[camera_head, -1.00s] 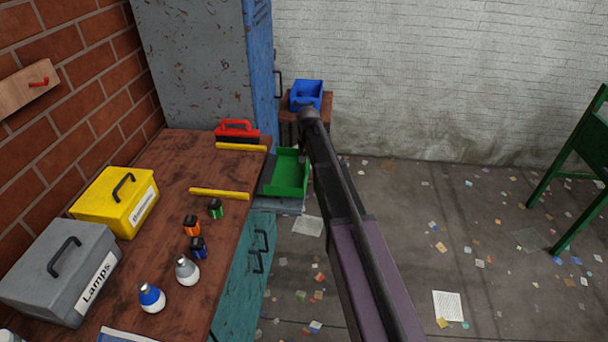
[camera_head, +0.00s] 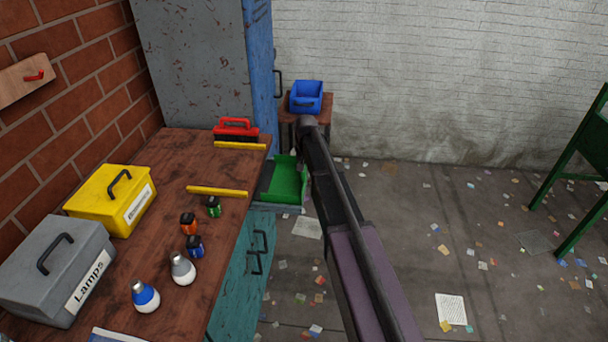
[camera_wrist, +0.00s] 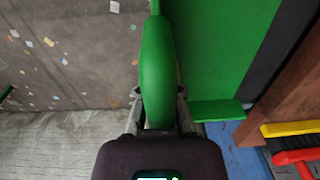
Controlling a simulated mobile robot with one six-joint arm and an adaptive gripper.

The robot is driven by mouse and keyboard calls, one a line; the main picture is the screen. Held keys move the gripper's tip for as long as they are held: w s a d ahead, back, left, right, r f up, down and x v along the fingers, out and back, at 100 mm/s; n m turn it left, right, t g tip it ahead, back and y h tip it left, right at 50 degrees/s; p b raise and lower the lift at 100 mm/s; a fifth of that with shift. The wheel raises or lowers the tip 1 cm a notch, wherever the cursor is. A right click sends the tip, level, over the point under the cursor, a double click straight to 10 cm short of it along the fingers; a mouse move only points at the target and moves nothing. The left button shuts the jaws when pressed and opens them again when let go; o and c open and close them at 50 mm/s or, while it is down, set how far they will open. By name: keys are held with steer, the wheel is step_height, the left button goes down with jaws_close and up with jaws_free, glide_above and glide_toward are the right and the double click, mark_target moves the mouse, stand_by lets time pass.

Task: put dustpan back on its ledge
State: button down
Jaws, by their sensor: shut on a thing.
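The green dustpan (camera_head: 287,184) is beside the right edge of the workbench in the head view, its dark lip toward the bench. In the wrist view my gripper (camera_wrist: 160,112) is shut on the dustpan's green handle (camera_wrist: 157,75), with the pan (camera_wrist: 215,45) to the right. A grey-blue ledge (camera_head: 284,208) shows just below the dustpan at the bench side, mostly covered by it. I cannot tell whether the dustpan touches the ledge. My forearm hides the gripper in the head view.
The workbench (camera_head: 160,205) holds two yellow strips, a red-handled brush (camera_head: 236,130), toolboxes, bulbs and small coloured items. A blue-grey locker (camera_head: 205,65) and a stool with a blue bin (camera_head: 306,96) stand behind. Open floor with scraps lies to the right.

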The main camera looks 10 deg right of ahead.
steer(key=shift+f, duration=0.2)
steer(key=c, duration=0.8)
jaws_free()
steer(key=shift+r, duration=0.1)
steer(key=shift+r, duration=0.2)
step_height(320, 180, up, 12)
steer(key=p, duration=1.2)
steer(key=shift+d, duration=0.1)
steer(key=shift+f, duration=0.1)
steer(key=s+n, duration=0.3)
steer(key=s, duration=2.6)
steer(key=shift+a+n, duration=0.2)
steer(key=shift+n, duration=0.1)
